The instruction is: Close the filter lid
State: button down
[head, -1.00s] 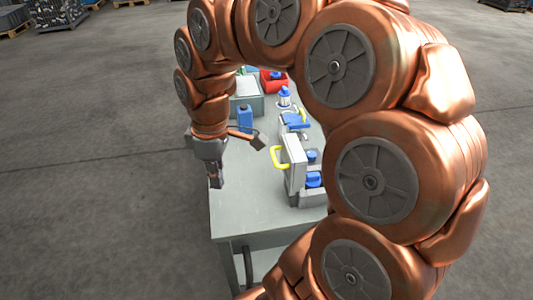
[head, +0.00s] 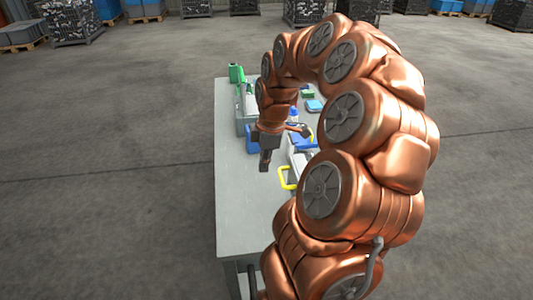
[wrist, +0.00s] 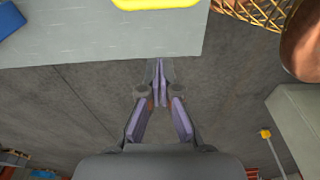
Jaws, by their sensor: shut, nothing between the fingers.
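In the wrist view my gripper's fingers (wrist: 159,80) are together, and a yellow bar, apparently the handle (wrist: 157,3), is cut off at the top edge.
The table (head: 240,210) is bare at its left and front. A blue container (head: 252,140) stands behind my gripper, and a green bottle (head: 236,73) is at the far end. A blue item (wrist: 10,18) shows in the wrist view. Open floor lies left of the table.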

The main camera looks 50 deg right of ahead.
jog(key=shift+s+d+f+p, duration=0.4)
jog(key=shift+f+p, duration=0.1)
jog(key=shift+f, duration=0.3)
jog(key=shift+s+d+f+p, duration=0.25)
jog(key=shift+d+f+p, duration=0.25)
jog(key=shift+f, duration=0.25)
jog(key=shift+s+d+f+p, duration=0.35)
jog(key=shift+f+p, duration=0.15)
jog(key=shift+f, duration=0.3)
jog(key=shift+d, duration=0.1)
